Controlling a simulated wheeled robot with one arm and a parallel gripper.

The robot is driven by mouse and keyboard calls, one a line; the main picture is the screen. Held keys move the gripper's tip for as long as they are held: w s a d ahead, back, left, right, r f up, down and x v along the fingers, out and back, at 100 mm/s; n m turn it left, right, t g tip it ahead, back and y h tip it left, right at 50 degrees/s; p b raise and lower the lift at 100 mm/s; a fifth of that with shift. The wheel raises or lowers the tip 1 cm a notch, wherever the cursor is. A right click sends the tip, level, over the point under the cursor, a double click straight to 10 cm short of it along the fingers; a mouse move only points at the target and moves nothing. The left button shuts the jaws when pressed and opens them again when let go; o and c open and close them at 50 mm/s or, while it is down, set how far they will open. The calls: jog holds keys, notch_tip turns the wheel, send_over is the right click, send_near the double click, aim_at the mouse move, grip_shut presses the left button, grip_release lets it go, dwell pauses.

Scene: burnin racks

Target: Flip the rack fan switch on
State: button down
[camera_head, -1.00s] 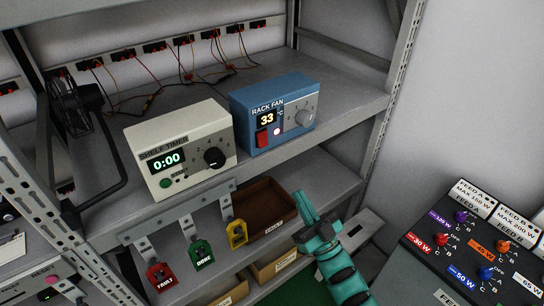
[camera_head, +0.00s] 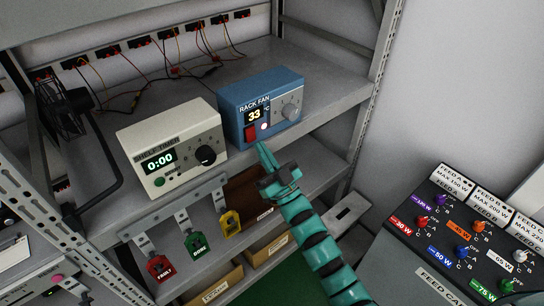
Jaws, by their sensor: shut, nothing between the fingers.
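The blue rack fan box (camera_head: 258,92) stands on the shelf, right of the cream shelf timer. My teal gripper (camera_head: 262,146) is shut and empty. In the picture its tip lies just below the red switch and the box's lower edge; I cannot tell whether it touches. A black fan (camera_head: 66,105) is mounted at the left of the shelf.
The shelf timer (camera_head: 172,146) shows 0:00. Below the shelf edge hang red, green and yellow tags (camera_head: 196,244) by a brown bin (camera_head: 243,190). A feed panel with coloured knobs (camera_head: 462,250) stands at right. A rack post (camera_head: 372,90) rises right of the fan box.

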jog(key=shift+w+a+f, duration=0.1)
jog(key=shift+w+a, duration=0.25)
jog(key=shift+w, duration=0.15)
jog(key=shift+f, duration=0.15)
